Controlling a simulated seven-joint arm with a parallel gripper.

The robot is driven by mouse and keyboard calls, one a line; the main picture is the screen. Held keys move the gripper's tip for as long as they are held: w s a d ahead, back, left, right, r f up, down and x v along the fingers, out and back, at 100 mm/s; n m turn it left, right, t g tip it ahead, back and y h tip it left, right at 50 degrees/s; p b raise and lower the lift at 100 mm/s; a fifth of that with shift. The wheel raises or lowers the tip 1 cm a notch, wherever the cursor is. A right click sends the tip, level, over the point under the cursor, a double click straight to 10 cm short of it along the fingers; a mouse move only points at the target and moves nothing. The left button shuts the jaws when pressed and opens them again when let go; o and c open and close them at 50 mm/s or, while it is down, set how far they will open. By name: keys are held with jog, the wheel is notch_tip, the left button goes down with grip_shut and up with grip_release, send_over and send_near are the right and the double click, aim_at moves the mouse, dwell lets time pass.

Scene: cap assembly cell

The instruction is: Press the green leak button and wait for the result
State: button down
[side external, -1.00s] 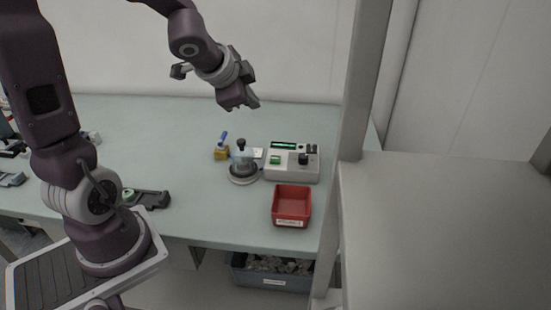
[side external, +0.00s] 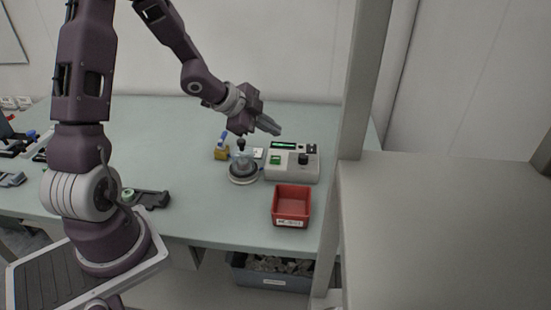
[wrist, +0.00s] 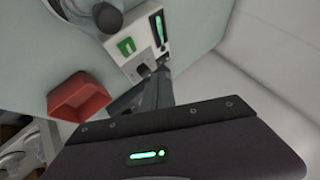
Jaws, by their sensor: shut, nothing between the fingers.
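The leak tester (side external: 307,172) is a pale grey box on the bench with a dark display (side external: 284,145) showing green characters, and a black knob (side external: 303,159). Its green leak button (side external: 275,160) sits on the left of the top face. The button also shows in the wrist view (wrist: 126,46), uncovered. My gripper (side external: 276,130) is shut and empty, its fingers reaching over the back of the tester, apart from the button. In the wrist view the fingers (wrist: 125,103) point toward the tester's knob side. A round fixture with a clear dome (side external: 243,169) stands left of the tester.
A red bin (side external: 291,208) stands in front of the tester. A yellow block with a blue-handled item (side external: 221,150) is behind the fixture. A grey upright post (side external: 357,100) stands to the right.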

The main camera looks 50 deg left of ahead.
aim_at(272, 159)
jog(key=shift+f, duration=2.95)
jog(key=shift+f, duration=0.1)
jog(key=shift+f, duration=0.3)
jog(key=shift+f, duration=0.45)
jog(key=shift+r, duration=0.85)
jog(key=shift+r, duration=2.55)
